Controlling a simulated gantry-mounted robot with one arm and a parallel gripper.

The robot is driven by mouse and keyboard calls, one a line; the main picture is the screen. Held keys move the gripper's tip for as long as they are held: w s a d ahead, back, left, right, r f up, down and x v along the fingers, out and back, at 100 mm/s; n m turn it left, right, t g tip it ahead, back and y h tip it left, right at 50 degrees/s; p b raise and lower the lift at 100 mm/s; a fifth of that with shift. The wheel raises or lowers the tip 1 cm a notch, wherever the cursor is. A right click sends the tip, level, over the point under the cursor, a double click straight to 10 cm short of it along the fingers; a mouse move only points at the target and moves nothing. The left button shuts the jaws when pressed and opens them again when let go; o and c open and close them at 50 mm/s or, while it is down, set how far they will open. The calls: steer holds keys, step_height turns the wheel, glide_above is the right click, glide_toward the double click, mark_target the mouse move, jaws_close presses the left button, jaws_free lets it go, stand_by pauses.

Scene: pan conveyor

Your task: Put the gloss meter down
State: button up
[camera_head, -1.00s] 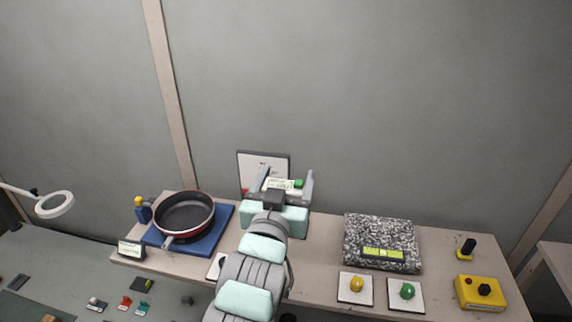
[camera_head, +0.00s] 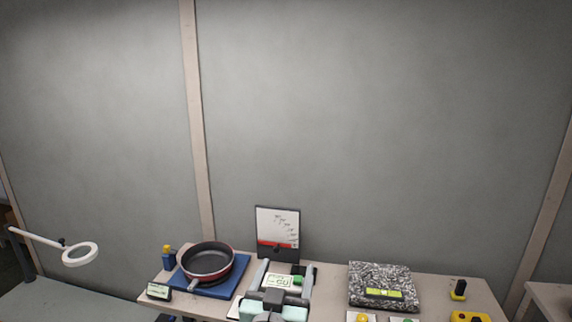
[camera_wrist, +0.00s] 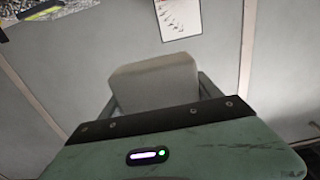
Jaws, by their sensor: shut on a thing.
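In the wrist view the pale block (camera_wrist: 155,85) sits between the fingers of my gripper (camera_wrist: 160,95). The meter's underside is hidden, so I cannot tell whether it touches the bench (camera_head: 333,285).
A framed chart (camera_head: 277,226) stands just behind the gripper. A pan (camera_head: 208,264) on a blue mat (camera_head: 228,289) lies left, with a small display (camera_head: 158,291) beside it. A speckled slab (camera_head: 366,277) with a yellow-green level (camera_head: 384,293) lies right. Bare bench shows between gripper and slab.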

steer(key=s+a+f+n+y+p, duration=0.1)
steer(key=s+f+p, duration=0.15)
steer(key=f, duration=0.45)
steer(key=s+f+n+y+p, duration=0.1)
steer(key=s+f+p, duration=0.15)
steer(key=f, duration=0.55)
steer(key=s+d+f+y+p, duration=0.1)
steer(key=s+f+p, duration=0.3)
steer(key=s+f, duration=0.6)
steer(key=shift+s+f, duration=0.3)
steer(key=shift+s, duration=0.55)
steer(key=shift+a, duration=0.1)
